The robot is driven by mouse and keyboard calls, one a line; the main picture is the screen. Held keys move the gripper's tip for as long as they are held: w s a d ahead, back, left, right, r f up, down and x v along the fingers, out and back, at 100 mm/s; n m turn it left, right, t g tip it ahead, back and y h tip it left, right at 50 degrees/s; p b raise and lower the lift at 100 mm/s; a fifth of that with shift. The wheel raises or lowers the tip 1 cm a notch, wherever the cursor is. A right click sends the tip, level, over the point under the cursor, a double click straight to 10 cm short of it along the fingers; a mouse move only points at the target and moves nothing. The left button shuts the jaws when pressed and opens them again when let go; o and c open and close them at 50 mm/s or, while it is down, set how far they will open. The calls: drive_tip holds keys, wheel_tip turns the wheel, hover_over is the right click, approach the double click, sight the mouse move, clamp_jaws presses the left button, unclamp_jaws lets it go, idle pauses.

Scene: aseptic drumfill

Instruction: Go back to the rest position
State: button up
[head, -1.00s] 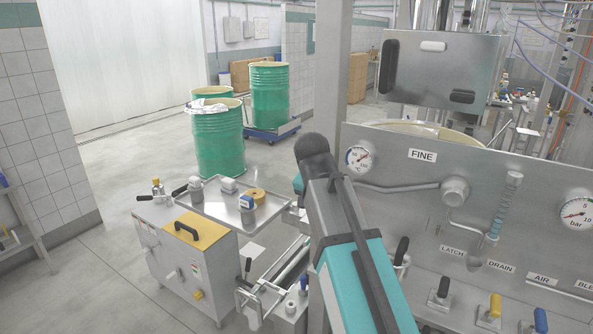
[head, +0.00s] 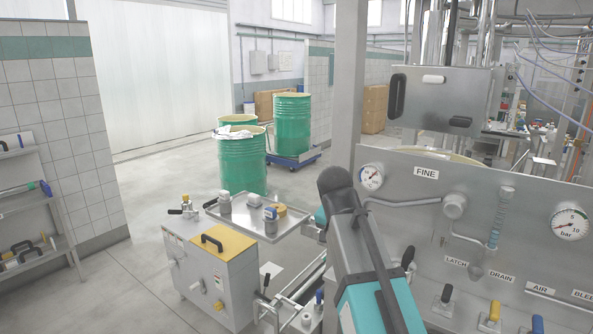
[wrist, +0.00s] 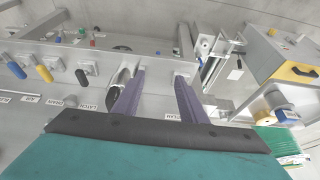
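My gripper (wrist: 160,78) shows in the wrist view as two purple fingers set apart, with nothing between them. They stand over the grey metal panel and its ledge, near the LATCH (wrist: 89,106) and CLEAN-side labels, whose second text is partly hidden by a finger. In the head view my teal and grey arm rises at the lower middle, in front of the panel's left edge. The gripper itself cannot be made out there. A rest position is not marked in either view.
The control panel (head: 400,215) with gauges and coloured handles fills the right. A cart with a yellow top (head: 216,240) and a steel tray (head: 297,228) stand left of my arm. Green drums (head: 241,165) stand behind. A shelf (head: 35,205) is at far left; floor between is clear.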

drive_tip(key=s+d+f+g, duration=0.2)
drive_tip(key=s+f, duration=0.2)
drive_tip(key=f, duration=0.8)
drive_tip(key=s+d+f+g, duration=0.2)
drive_tip(key=s+f, duration=0.2)
drive_tip(key=f, duration=0.8)
drive_tip(key=s+d+f+g, duration=0.2)
drive_tip(key=s+f, duration=0.2)
drive_tip(key=f, duration=0.9)
drive_tip(key=s+a+f+n+g+y, duration=0.2)
drive_tip(key=s+f+n, duration=0.5)
drive_tip(key=s+f, duration=1.8)
drive_tip(key=shift+s+a+n+g, duration=0.35)
drive_tip(key=shift+s+g, duration=0.35)
drive_tip(key=shift+s, duration=0.2)
